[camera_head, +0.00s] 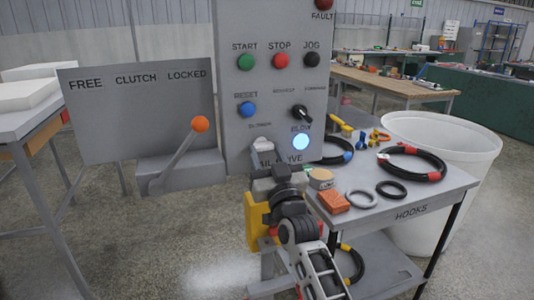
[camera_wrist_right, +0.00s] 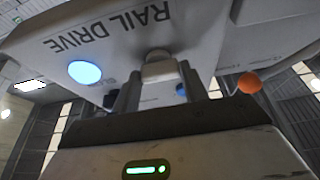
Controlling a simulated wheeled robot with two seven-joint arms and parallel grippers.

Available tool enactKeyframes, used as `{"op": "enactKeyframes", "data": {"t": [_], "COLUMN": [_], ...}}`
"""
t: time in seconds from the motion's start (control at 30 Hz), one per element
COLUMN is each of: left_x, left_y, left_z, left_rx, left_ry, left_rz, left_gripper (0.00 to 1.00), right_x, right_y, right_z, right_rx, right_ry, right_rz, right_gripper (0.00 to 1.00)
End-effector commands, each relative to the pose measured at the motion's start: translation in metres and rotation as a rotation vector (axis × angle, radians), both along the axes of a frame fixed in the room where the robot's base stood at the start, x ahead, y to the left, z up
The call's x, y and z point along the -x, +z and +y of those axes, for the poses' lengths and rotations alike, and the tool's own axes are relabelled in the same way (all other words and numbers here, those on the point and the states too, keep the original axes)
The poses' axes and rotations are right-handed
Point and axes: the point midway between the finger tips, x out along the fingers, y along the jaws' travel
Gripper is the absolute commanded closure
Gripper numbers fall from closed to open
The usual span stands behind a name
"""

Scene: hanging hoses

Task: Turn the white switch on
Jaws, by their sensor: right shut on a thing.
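The white switch (camera_head: 263,145) sits low on the grey control panel (camera_head: 235,110), above the partly hidden "RAIL DRIVE" lettering. My right gripper (camera_head: 264,165) is up against the panel there and hides the lower part of the switch. In the right wrist view, the pale switch (camera_wrist_right: 159,67) sits between the two fingers of my right gripper (camera_wrist_right: 158,85), which is shut on it. Whether the switch is tipped up or down is hard to tell. My left gripper is not in view.
A round lamp (camera_head: 300,142) glows pale blue right of the switch. A lever with an orange knob (camera_head: 200,124) stands left. A grey table (camera_head: 430,190) with hoses, rings and an orange block is close on the right. A white bin (camera_head: 455,150) stands behind it.

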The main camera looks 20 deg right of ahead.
Motion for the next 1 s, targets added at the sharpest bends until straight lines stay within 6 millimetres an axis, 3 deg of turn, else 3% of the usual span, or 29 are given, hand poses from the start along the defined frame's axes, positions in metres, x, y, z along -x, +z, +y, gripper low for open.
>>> {"op": "enactKeyframes", "data": {"t": [0.37,0.4,0.47,0.77,1.0], "left_x": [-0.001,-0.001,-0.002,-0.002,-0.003], "left_y": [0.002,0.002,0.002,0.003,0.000], "left_z": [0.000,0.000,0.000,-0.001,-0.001], "left_rx": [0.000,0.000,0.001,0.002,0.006], "left_ry": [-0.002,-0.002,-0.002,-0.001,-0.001], "left_rz": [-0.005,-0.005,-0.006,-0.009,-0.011], "left_gripper": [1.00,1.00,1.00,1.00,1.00], "right_x": [0.000,0.000,0.000,0.001,0.032], "right_y": [-0.002,-0.002,-0.002,-0.002,-0.017], "right_z": [0.000,0.000,0.000,0.000,-0.001], "right_rx": [-0.009,-0.009,-0.009,-0.006,-0.006], "right_ry": [0.003,0.003,0.003,0.001,0.001], "right_rz": [0.003,0.003,0.003,0.002,0.004], "right_gripper": [0.79,0.45,0.35,0.35,0.35]}}
